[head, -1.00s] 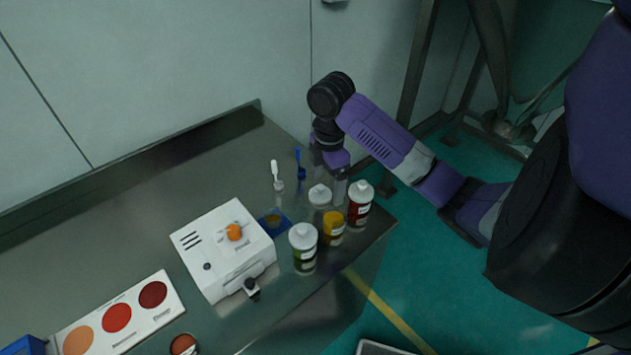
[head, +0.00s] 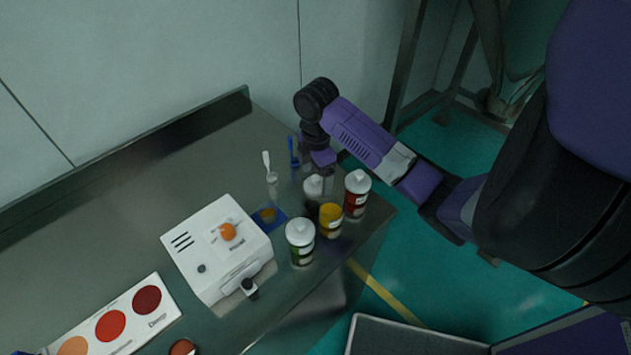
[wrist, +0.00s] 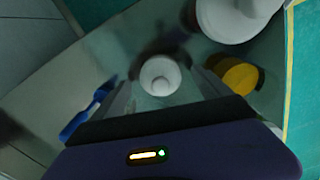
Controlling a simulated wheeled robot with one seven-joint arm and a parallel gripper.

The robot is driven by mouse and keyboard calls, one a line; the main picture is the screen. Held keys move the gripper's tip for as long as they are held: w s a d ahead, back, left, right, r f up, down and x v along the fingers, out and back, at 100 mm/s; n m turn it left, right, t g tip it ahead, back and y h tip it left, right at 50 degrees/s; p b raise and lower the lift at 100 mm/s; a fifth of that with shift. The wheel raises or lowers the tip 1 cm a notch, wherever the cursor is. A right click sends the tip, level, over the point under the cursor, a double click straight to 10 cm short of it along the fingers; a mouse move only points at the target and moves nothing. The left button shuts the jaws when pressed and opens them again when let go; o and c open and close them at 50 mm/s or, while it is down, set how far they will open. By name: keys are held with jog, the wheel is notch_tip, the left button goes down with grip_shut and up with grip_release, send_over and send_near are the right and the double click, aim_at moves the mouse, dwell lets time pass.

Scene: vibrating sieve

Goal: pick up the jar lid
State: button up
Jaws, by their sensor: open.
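A white jar lid (head: 313,184) with a raised middle sits near the table's right end, behind the yellow jar. In the wrist view the white lid (wrist: 160,75) lies between the finger lines. My gripper (head: 318,172) points down over this lid, open, with nothing held. In the wrist view its fingers (wrist: 162,88) stand to either side of the lid. I cannot tell how far the fingertips are above it. The body under this lid is mostly hidden.
Close by stand a yellow-topped jar (head: 331,215), a red jar with a white top (head: 357,190) and a green jar with a white top (head: 300,243). A blue brush (head: 293,150) and white spoon-like tool (head: 268,165) stand behind. A white machine (head: 216,250) is left.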

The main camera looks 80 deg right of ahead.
jog(key=shift+f, duration=0.65)
jog(key=c, duration=1.4)
jog(key=shift+r, duration=0.15)
